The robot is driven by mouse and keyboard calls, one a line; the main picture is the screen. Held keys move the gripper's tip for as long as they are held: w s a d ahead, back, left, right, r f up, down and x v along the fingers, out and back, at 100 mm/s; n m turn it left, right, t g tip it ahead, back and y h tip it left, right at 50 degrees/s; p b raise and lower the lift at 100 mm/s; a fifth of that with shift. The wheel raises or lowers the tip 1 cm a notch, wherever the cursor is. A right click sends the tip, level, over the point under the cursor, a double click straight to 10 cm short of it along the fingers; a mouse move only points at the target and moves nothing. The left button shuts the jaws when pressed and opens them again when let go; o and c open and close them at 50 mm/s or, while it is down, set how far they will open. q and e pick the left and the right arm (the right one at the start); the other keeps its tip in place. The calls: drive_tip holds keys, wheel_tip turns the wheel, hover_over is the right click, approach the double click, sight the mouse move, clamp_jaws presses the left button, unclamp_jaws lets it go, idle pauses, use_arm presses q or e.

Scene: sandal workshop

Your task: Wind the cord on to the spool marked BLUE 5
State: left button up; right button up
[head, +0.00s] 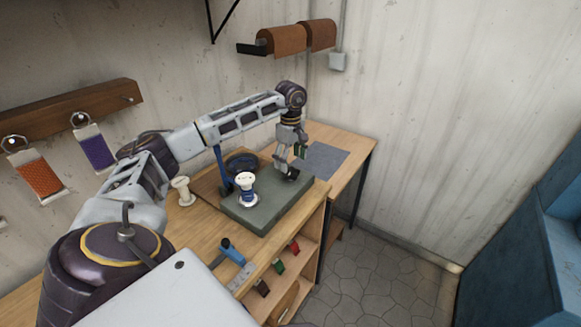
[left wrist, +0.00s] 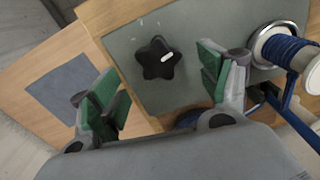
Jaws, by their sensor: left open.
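A white spool with blue cord (head: 246,189) stands upright on a round metal seat on the grey-green block (head: 242,217). A black star-shaped knob (left wrist: 158,60) with a white mark sits on the same block. My left gripper (head: 291,160) is above the block by the knob. In the left wrist view my left gripper (left wrist: 160,88) is open, its green pads apart and empty, the knob showing between and beyond them. No spool marking is readable. My right gripper is not in view.
An empty pale spool (head: 182,190) stands on the bench to the left. A grey mat (head: 323,160) lies on the far bench. A blue-handled tool (head: 232,252) lies near the front edge. Orange (head: 38,175) and purple (head: 96,148) cord bundles hang on the wall.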

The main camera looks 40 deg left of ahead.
sight(291, 172)
use_arm(q)
wheel_tip(291, 172, up, 7)
drive_tip(key=shift+r, duration=0.2)
idle(0.3)
drive_tip(key=shift+d, duration=0.1)
